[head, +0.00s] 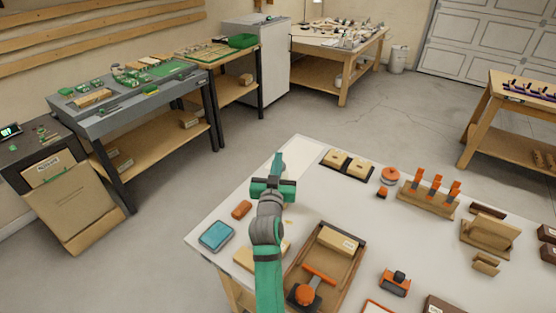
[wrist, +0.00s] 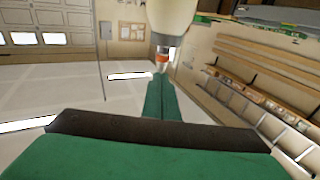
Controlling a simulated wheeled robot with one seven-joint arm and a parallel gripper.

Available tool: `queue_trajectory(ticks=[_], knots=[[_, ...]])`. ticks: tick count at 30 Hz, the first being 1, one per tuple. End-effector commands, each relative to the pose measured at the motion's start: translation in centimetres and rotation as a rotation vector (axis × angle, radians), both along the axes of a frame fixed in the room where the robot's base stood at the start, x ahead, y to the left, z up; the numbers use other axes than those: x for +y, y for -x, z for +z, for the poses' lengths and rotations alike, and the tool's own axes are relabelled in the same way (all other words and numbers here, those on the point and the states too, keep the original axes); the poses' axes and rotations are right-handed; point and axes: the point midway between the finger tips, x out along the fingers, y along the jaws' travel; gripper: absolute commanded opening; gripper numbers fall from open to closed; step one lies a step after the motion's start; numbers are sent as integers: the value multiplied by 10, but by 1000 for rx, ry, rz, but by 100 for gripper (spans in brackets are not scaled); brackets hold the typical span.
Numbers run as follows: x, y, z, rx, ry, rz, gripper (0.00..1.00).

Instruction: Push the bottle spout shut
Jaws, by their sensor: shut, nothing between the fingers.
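The bottle (wrist: 172,18) shows at the top of the wrist view as a cream body, upside down in that picture. Its small spout (wrist: 162,58) has an orange-red part and a pale end; whether it is raised or seated I cannot tell. My green gripper (wrist: 161,88) is shut and empty, its fingertips close to the spout; contact is unclear. In the head view my gripper (head: 279,160) is over the far left part of the white table (head: 240,190). The bottle is not clearly visible there, apparently hidden by my arm.
Near my arm lie a blue box (head: 216,236), a brown block (head: 242,209) and a wooden tray (head: 352,256). A dark tray with tan blocks (head: 347,164) and a rack with orange-handled tools (head: 428,196) stand to the right.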

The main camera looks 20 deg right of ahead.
Motion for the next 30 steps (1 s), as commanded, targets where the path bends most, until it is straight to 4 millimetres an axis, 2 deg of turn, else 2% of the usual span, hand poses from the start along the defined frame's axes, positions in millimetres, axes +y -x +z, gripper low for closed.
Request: queue_trajectory(ticks=[1, 4, 10, 21, 27, 30], knots=[[0, 0, -8, 18, -7, -1, 0], [1, 1, 2, 15, -5, -1, 0], [2, 8, 38, -1, -1, -4, 0], [36, 70, 33, -2, 0, 2, 0], [46, 91, 32, -4, 2, 3, 0], [48, 96, 33, -5, 1, 2, 0]])
